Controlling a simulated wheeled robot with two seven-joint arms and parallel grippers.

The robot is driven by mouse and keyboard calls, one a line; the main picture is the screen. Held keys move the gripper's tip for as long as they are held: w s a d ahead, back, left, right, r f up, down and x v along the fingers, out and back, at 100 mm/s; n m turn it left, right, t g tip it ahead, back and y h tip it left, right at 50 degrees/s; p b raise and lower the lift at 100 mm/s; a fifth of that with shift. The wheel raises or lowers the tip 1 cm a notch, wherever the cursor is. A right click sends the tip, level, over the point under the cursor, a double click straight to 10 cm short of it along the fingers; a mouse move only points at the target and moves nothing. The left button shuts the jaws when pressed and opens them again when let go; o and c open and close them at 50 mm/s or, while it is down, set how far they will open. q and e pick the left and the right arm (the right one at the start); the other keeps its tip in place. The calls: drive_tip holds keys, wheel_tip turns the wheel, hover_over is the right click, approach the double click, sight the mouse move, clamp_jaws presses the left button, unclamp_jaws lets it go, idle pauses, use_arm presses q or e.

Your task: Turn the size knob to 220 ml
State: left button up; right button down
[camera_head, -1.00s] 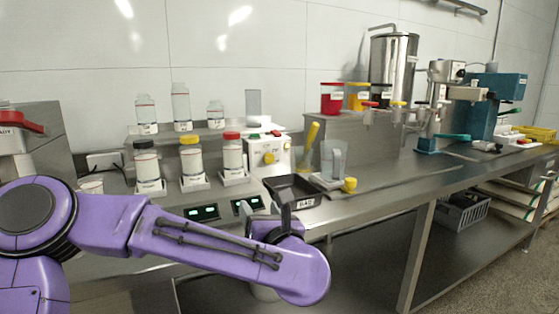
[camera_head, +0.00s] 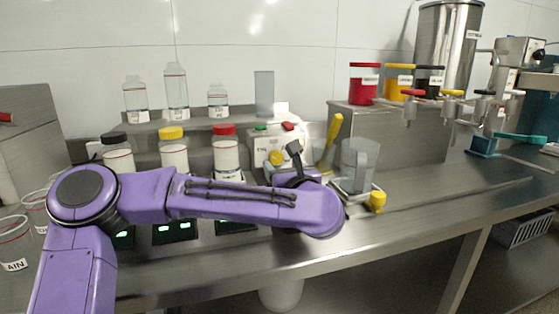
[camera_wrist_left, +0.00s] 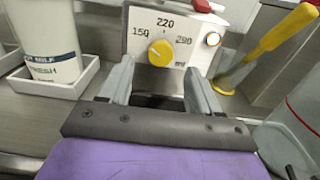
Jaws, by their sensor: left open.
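The yellow size knob (camera_head: 276,158) is on the front of a white control box (camera_head: 262,143) at the back of the bench. In the left wrist view the knob (camera_wrist_left: 161,52) sits below the labels 150, 220 and 290, with "ml" at lower right. Its pointer seems to lean up and left toward 150, but it is small. My left gripper (camera_wrist_left: 160,78) is open and empty. Its two grey fingers point at the box, one to each side below the knob, apart from it. In the head view my purple left forearm hides most of this gripper. My right gripper is not in view.
Jars with black, yellow (camera_head: 172,133) and red lids stand left of the box. A yellow-handled tool (camera_head: 329,143) and a clear jug (camera_head: 357,165) stand close on its right. A red button (camera_wrist_left: 203,5) and a lit round button (camera_wrist_left: 213,39) are on the box.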

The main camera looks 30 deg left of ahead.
sight(276, 159)
use_arm(q)
drive_tip(key=x, duration=0.4)
drive_tip(key=shift+w+a, duration=0.15)
drive_tip(key=shift+w, duration=0.05)
drive_tip(key=c, duration=1)
drive_tip(key=shift+c, duration=0.2)
drive_tip(key=shift+r, duration=0.1)
drive_tip(key=m+p, duration=0.2)
drive_tip(key=m, duration=0.3)
drive_tip(key=shift+r+m+p, duration=0.1)
drive_tip(key=shift+m+p, duration=0.2)
drive_tip(key=shift+p, duration=0.05)
drive_tip(key=m+p, duration=0.3)
drive_tip(key=m, duration=0.1)
drive_tip(key=shift+m, duration=0.3)
drive_tip(key=shift+m+p, duration=0.55)
drive_tip(key=shift+m, duration=0.15)
drive_tip(key=shift+f, duration=0.2)
